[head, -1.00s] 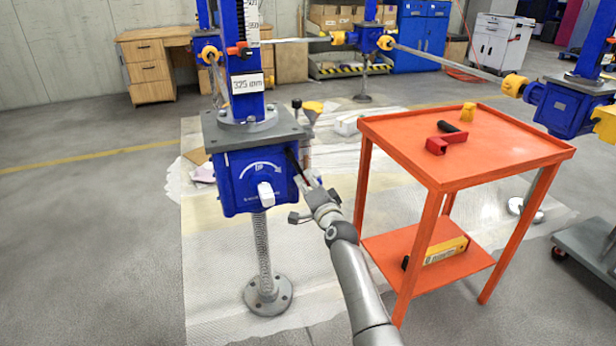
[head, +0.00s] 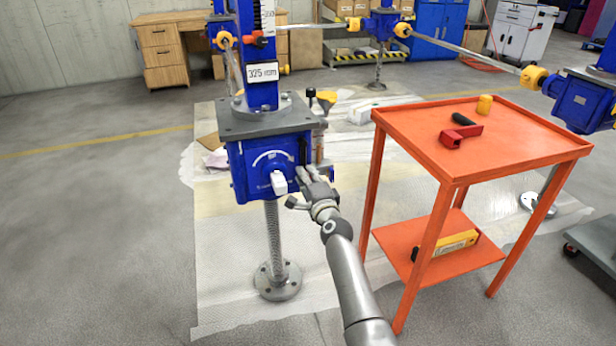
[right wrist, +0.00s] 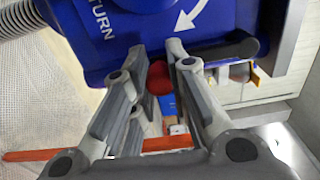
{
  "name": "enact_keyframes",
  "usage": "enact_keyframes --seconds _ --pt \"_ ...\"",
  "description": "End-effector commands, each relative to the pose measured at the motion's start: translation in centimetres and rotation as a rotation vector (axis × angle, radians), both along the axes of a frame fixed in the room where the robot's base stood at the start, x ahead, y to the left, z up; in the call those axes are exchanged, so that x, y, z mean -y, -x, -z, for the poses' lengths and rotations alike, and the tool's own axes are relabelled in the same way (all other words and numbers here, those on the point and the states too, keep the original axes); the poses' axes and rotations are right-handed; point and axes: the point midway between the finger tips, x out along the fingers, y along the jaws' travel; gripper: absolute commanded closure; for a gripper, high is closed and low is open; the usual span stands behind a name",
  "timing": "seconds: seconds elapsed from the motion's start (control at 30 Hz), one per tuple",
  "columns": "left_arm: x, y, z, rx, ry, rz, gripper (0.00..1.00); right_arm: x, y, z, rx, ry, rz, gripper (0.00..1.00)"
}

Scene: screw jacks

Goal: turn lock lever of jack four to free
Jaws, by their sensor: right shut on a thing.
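The nearest jack has a blue gearbox (head: 245,172) with a grey top plate, a "325 mm" label above and a white curved arrow on its front. Its lock lever (head: 303,150) is a dark bar at the right of the front face, roughly upright in the head view. My right gripper (head: 308,180) is at the lever's lower end, shut on it. In the right wrist view the dark lever (right wrist: 228,49) runs to the fingers (right wrist: 158,60), where a red part shows between them. The fingers hide part of the lever. My left gripper is not in view.
A white block-shaped part (head: 279,183) sticks out of the gearbox front, left of my gripper. An orange cart (head: 470,128) stands close on the right. The jack's threaded spindle (head: 273,232) and round foot are below. Floor at left is free.

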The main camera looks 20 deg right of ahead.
Motion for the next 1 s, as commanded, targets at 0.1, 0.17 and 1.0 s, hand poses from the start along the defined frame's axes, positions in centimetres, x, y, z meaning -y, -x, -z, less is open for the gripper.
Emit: enact_keyframes --seconds 0.1,0.17,1.0 --pt "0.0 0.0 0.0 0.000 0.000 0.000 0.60 -0.2 0.0 0.2 -0.004 -0.006 -0.003 1.00" --pt "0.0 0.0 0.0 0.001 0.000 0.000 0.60 -0.2 0.0 0.2 -0.004 -0.006 -0.003 1.00" --pt "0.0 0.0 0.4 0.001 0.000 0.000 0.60 0.8 0.0 0.1 0.003 0.083 0.000 0.60"
